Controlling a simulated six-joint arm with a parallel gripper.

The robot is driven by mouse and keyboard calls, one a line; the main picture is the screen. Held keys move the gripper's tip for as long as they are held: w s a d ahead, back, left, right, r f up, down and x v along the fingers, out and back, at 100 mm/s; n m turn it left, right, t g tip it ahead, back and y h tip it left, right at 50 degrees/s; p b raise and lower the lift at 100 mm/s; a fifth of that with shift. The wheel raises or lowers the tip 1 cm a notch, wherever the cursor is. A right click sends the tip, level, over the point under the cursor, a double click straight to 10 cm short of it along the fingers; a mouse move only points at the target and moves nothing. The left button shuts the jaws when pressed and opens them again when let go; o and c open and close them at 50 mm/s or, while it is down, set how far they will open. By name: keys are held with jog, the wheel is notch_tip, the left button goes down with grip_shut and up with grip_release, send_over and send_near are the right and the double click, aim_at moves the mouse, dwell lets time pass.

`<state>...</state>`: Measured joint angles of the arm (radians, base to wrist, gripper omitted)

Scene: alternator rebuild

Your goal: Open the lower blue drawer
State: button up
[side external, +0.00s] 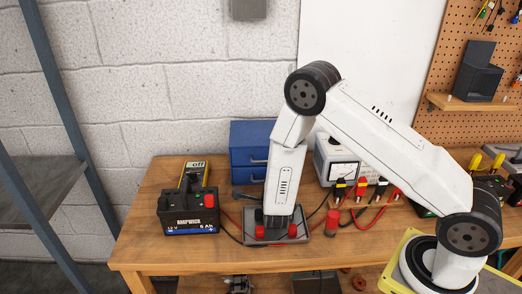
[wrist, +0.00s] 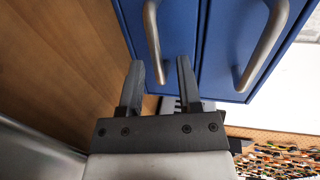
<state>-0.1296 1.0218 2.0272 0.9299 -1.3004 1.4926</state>
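The blue drawer cabinet (side external: 249,132) stands on the bench against the wall, partly behind my arm in the side view. The lower blue drawer (side external: 241,176) appears shut, its handle partly hidden by my arm. In the turned wrist view the lower drawer (wrist: 180,20) is the blue front nearer the wood, with a curved metal handle (wrist: 151,35). My gripper (wrist: 161,68) is open, its fingers apart. The handle's near end shows in the gap between the fingers; I cannot tell whether they touch it. My fingers are hard to make out in the side view.
The upper drawer's handle (wrist: 265,45) is right of my fingers in the wrist view. A grey tray (side external: 318,236) with red parts lies below my arm. A battery (side external: 188,214) stands left, and a meter box (side external: 335,158) stands right. Cables cross the bench.

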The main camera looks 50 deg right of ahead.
grip_shut()
dwell(1.2)
